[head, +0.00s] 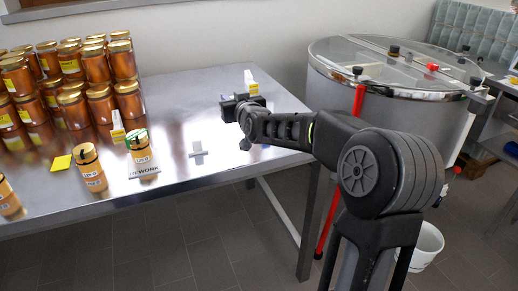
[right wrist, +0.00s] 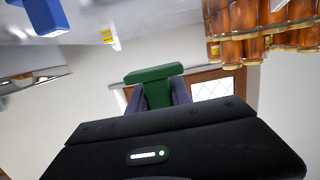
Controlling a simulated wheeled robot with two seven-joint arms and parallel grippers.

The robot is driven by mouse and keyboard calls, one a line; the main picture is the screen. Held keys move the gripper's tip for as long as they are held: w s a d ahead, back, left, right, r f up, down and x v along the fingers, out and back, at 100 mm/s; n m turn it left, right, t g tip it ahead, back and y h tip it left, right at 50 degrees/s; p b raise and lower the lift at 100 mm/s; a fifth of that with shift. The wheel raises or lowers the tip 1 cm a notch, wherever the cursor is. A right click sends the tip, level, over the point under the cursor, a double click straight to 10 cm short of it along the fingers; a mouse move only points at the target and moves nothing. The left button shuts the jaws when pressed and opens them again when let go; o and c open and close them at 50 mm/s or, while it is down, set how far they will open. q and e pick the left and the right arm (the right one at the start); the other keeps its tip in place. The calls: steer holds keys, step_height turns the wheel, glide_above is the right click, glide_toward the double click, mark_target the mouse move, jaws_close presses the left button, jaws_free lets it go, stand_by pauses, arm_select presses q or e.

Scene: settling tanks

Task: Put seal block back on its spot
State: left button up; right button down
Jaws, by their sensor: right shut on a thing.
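My right gripper (head: 230,107) is over the right part of the steel table, its arm coming in from the right. In the right wrist view it is shut on a green block (right wrist: 154,73), which I take to be the seal block. The block's wide end sticks out beyond the fingers. In the head view the block cannot be made out. A small grey mark or plate (head: 198,149) lies on the bare tabletop, left of and nearer than the gripper; I cannot tell whether it is the block's spot. My left gripper is not in view.
Stacked amber jars (head: 75,85) fill the table's (head: 180,105) far left. Labelled jars (head: 90,167) stand in front, one on a "REWORK" plate (head: 143,170). A white-and-yellow marker (head: 251,83) stands behind the gripper. A blue object (right wrist: 45,15) shows in the wrist view. A tank (head: 390,85) stands right.

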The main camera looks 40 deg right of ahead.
steer(key=shift+w+a+f, duration=0.1)
steer(key=shift+f, duration=0.1)
steer(key=shift+f, duration=0.1)
glide_above(233, 139)
step_height(233, 139, down, 6)
steer(key=shift+f+b, duration=0.1)
steer(key=shift+b, duration=0.3)
steer(key=shift+f, duration=1.85)
steer(key=shift+f+b, duration=0.2)
steer(key=shift+b, duration=0.25)
steer(key=c, duration=1.2)
jaws_free()
steer(key=shift+r, duration=0.1)
